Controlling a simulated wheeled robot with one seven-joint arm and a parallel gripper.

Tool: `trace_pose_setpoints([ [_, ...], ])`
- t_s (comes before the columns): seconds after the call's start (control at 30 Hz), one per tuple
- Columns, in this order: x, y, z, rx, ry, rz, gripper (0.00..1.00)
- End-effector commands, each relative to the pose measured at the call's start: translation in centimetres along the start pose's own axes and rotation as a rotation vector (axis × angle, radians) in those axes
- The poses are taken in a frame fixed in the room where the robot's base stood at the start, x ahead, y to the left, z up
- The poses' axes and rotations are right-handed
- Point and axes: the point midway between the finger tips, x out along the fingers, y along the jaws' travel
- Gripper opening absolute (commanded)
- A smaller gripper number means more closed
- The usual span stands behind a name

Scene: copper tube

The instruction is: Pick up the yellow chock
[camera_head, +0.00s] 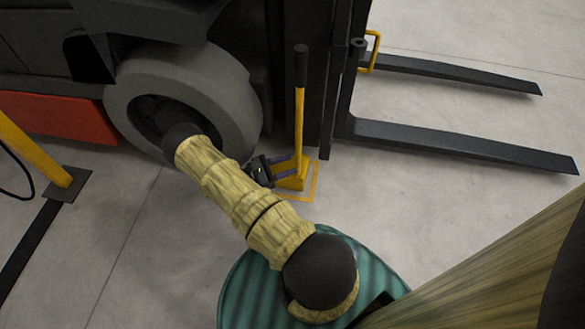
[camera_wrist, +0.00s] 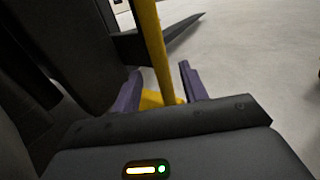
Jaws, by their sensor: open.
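The yellow chock (camera_head: 292,179) stands on the floor beside the forklift, with an upright yellow handle (camera_head: 299,115) topped by a black grip. My gripper (camera_head: 291,166) is low, at the left of the chock, with its fingers reaching to either side of the handle's lower end. In the wrist view the yellow handle (camera_wrist: 152,45) rises between the two open purple fingers of my gripper (camera_wrist: 160,92). The chock's yellow base (camera_wrist: 152,99) shows only partly there, hidden behind the gripper body. I cannot tell whether a finger touches the handle.
The forklift's grey wheel (camera_head: 228,100) is close behind my arm. Its dark mast (camera_head: 338,90) stands just right of the chock, and two black forks (camera_head: 465,142) extend right. A yellow outline (camera_head: 314,185) marks the floor. A teal striped round surface (camera_head: 245,295) is below my arm.

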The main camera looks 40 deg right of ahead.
Motion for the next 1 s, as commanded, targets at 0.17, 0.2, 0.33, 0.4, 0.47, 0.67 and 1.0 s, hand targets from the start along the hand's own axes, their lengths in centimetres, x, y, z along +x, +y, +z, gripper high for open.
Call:
trace_pose_setpoints([
  [0.17,3.0,-0.1,-0.4,0.000,0.000,-0.004,0.43],
  [0.2,3.4,-0.1,-0.3,-0.001,0.000,-0.004,0.43],
  [0.33,4.2,-0.1,-0.2,-0.001,0.002,-0.001,0.43],
  [0.4,4.2,-0.1,-0.1,-0.001,0.002,-0.001,0.43],
  [0.47,4.2,-0.1,-0.1,-0.001,0.002,-0.001,0.43],
  [0.67,4.1,-0.1,-0.1,-0.001,0.001,-0.001,0.43],
  [1.0,4.1,-0.1,-0.1,-0.001,0.001,-0.001,0.10],
])
